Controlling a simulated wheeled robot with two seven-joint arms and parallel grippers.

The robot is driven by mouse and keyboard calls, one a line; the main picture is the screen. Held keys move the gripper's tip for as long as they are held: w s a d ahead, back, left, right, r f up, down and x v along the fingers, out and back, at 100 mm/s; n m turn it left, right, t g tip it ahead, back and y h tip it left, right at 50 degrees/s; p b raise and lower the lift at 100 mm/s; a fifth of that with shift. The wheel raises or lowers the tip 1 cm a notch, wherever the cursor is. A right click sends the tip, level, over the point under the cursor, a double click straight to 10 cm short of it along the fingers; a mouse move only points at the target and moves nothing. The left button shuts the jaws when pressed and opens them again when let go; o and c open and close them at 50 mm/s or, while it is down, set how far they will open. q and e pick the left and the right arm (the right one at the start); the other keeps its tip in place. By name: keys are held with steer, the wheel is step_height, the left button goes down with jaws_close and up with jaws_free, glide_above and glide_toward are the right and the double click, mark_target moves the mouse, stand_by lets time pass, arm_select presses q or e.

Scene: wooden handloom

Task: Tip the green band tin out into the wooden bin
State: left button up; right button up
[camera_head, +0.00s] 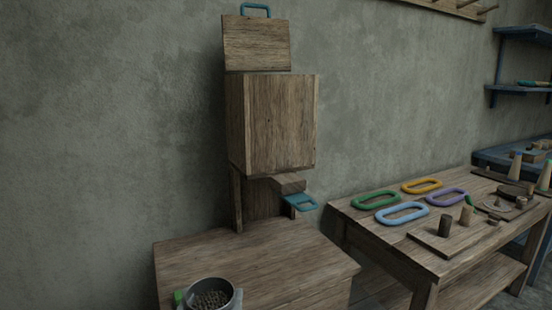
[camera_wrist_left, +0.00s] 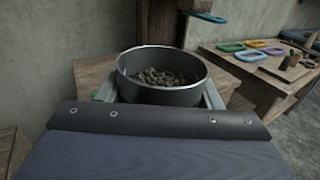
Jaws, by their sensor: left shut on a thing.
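A round grey metal tin (camera_head: 215,296) filled with small brown pieces shows at the bottom edge of the head view. It also shows in the left wrist view (camera_wrist_left: 160,95), upright, with its contents inside. My left gripper (camera_wrist_left: 162,92) is shut on the tin, one finger on each side. A small green patch shows at the tin's left; most of any band is hidden. The tall wooden bin (camera_head: 268,125) stands on a post behind the tin, higher up. A wooden lid panel (camera_head: 256,43) with a blue handle stands raised above it. My right gripper is not in view.
A wooden stand top (camera_head: 270,265) lies below the bin. A blue-handled slide (camera_head: 300,202) sticks out under the bin. The table (camera_head: 395,245) at right holds several coloured rings and wooden pegs. A plain wall is close behind; the space left of the bin is clear.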

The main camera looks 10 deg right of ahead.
arm_select(q)
steer(key=w+a+f+n+y, duration=0.1)
steer(key=w+a+f+y, duration=0.1)
steer(key=a+f, duration=0.8)
steer(key=w+a+f+n+y, duration=0.2)
steer(key=a+f, duration=0.8)
steer(key=f, duration=0.5)
steer(key=shift+w+t+y, duration=0.3)
steer(key=shift+w+y, duration=0.3)
steer(key=shift+w, duration=0.3)
